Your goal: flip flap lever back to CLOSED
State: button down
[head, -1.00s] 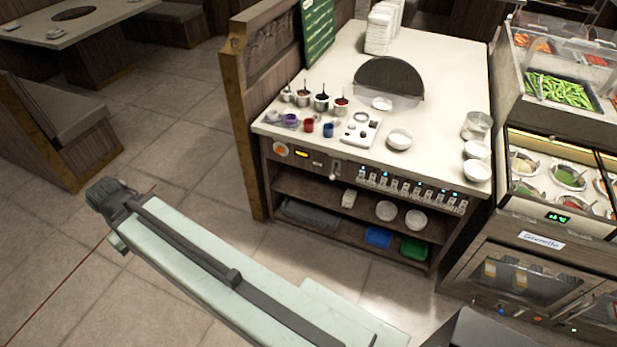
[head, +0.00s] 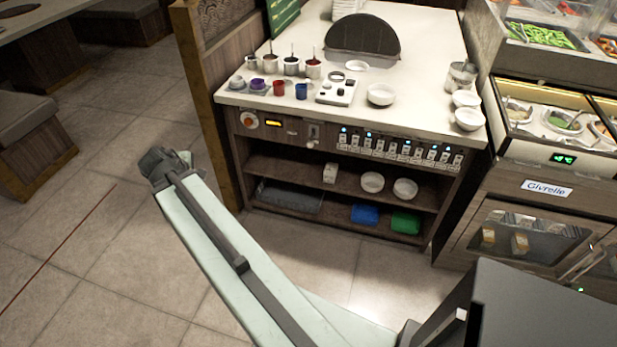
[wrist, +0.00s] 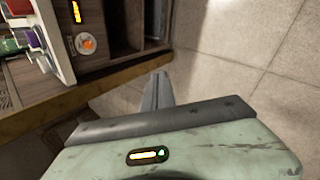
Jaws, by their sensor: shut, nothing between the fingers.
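The flap lever appears to be the small pale plate with a knob (head: 312,136) on the front panel of the counter. It sits between the amber display (head: 273,123) and a row of small switches. Its marking is too small to read. The dark half-round flap (head: 362,38) stands upright on the counter top behind a bowl. My gripper (wrist: 160,78) is shut and empty in the wrist view, over the floor beside the counter. The orange round knob (wrist: 85,43) shows at upper left there; the lever is not clearly seen in that view.
The counter (head: 420,70) holds cups, a control box (head: 337,90) and bowls (head: 381,94). A wooden partition (head: 205,100) stands at its left edge, near my arm. Shelves below hold bowls and blue and green boxes. Floor in front of the counter is clear.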

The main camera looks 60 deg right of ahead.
jog(key=s+d+f+n+h+b, duration=0.3)
jog(key=s+d+f+n+b, duration=0.2)
jog(key=d+b, duration=0.5)
jog(key=s+d+f+n+h+b, duration=0.3)
jog(key=s+d+f+n+b, duration=0.2)
jog(key=d+b, duration=0.5)
jog(key=s+d+f+n+h+b, duration=0.3)
jog(key=s+d+f+n+b, duration=0.2)
jog(key=d, duration=0.8)
jog(key=s+f+b, duration=0.3)
jog(key=s+b, duration=0.1)
jog(key=b, duration=0.1)
jog(key=shift+s+f+n+g, duration=0.15)
jog(key=shift+f+n+g, duration=0.1)
jog(key=shift+n+g, duration=0.05)
